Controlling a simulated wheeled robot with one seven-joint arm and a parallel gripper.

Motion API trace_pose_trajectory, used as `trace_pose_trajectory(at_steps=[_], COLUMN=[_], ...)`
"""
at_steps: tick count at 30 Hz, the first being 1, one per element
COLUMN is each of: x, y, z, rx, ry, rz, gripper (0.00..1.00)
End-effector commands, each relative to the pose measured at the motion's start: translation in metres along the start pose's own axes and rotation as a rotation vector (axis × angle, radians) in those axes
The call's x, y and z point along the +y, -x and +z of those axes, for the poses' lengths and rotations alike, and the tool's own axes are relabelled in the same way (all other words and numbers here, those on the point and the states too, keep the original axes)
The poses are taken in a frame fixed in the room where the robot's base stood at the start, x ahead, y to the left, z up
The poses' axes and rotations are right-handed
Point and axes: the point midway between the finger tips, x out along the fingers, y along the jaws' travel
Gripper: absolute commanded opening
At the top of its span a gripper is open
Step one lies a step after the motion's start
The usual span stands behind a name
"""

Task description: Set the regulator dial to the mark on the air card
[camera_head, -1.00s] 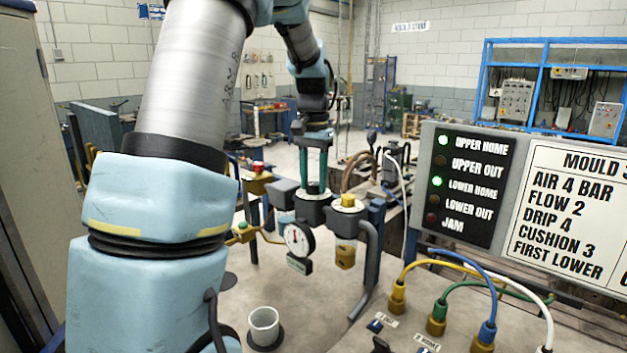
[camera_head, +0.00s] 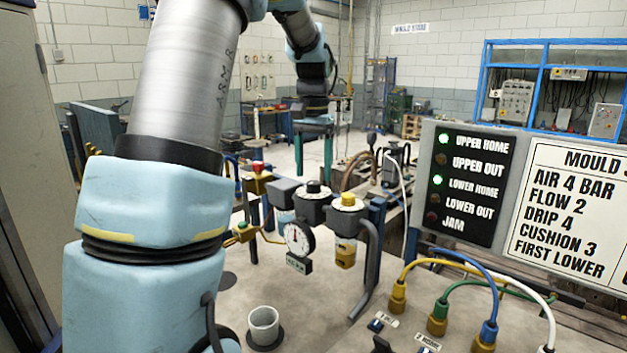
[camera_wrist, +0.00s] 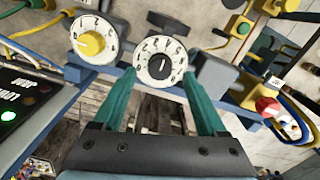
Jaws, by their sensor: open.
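The regulator dial (camera_wrist: 160,64) has a black knob on a white numbered face in the wrist view. It also shows in the head view as a black cap (camera_head: 313,188) on the middle grey unit. My gripper (camera_wrist: 161,78) is open. Its teal fingers lie on either side of the dial in the wrist view. In the head view my gripper (camera_head: 314,172) is above and apparently behind the knob, with nothing between the fingers. A round gauge (camera_head: 299,238) hangs at the front. The card (camera_head: 570,210) at the right reads "AIR 4 BAR". The dial's exact setting is too small to read.
A yellow knob (camera_head: 347,199) on a similar unit is close to the right of the dial. A red-topped valve (camera_head: 258,172) stands at left. A white cup (camera_head: 264,326) is on the bench. Cables and a lamp panel (camera_head: 466,185), with two green lamps lit, are at right.

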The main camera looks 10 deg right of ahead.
Motion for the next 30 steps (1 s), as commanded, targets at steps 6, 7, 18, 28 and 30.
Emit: trace_pose_trajectory(at_steps=[6, 7, 18, 28, 30], x=[0.0, 0.0, 0.0, -0.003, -0.009], y=[0.043, 0.049, 0.079, 0.072, 0.06], z=[-0.001, -0.001, 0.0, 0.004, 0.012], rx=[0.006, 0.005, 0.001, 0.002, 0.008], ry=[0.0, 0.0, 0.0, 0.013, 0.038], rz=[-0.002, -0.002, -0.001, 0.0, 0.0], gripper=[0.75, 0.75, 0.75, 0.75, 0.75])
